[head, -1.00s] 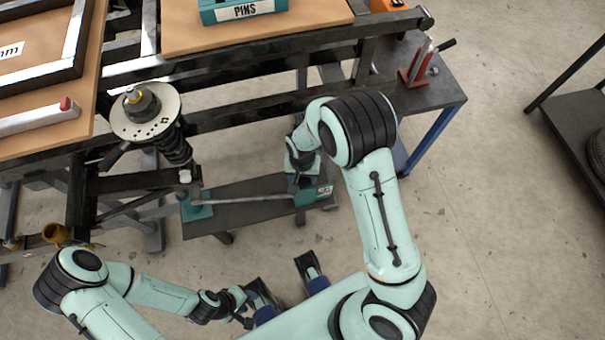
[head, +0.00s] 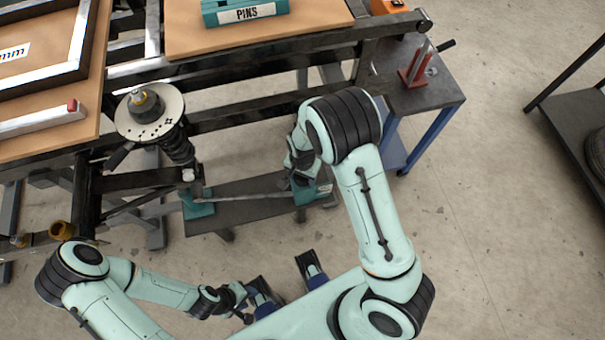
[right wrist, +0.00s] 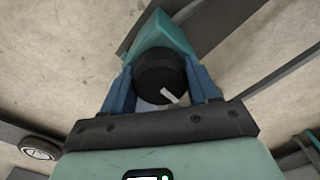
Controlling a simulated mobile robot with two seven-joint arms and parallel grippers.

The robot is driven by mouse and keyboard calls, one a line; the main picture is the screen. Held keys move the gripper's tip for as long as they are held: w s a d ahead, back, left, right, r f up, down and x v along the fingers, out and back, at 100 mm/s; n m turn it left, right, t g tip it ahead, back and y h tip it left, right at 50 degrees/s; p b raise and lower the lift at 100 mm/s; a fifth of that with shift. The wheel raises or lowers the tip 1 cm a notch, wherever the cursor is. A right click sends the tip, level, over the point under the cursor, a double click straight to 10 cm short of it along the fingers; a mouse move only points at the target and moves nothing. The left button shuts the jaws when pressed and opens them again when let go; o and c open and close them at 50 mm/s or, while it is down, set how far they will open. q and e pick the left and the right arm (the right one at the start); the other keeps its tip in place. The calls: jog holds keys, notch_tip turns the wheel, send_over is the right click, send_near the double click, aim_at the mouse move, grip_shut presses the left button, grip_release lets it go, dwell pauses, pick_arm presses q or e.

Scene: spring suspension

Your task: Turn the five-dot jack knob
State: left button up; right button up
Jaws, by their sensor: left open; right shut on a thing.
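The black jack knob (right wrist: 160,78) has a pale pointer mark and sits on a teal jack body (right wrist: 158,38) in the right wrist view. The blue fingers of my right gripper (right wrist: 163,88) are shut on the knob, one on each side. No dots on it can be made out. In the head view, my right gripper (head: 302,172) reaches down over the right end of the low bench and hides the knob; part of the teal jack (head: 322,190) shows beside it. My left gripper (head: 240,300) is open and apart from the jacks, low at the bottom; its fingers are hard to make out.
A second teal block (head: 198,206) stands at the left end of the dark bench (head: 245,210), with a rod between. A spring strut with a round plate (head: 150,115) stands at the left. A table with a red stand (head: 413,78) is at upper right.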

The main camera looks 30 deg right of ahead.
jog(key=o, duration=1)
jog(key=shift+o, duration=0.2)
notch_tip(320, 180, up, 13)
jog(key=p, duration=0.3)
jog(key=shift+r, duration=0.2)
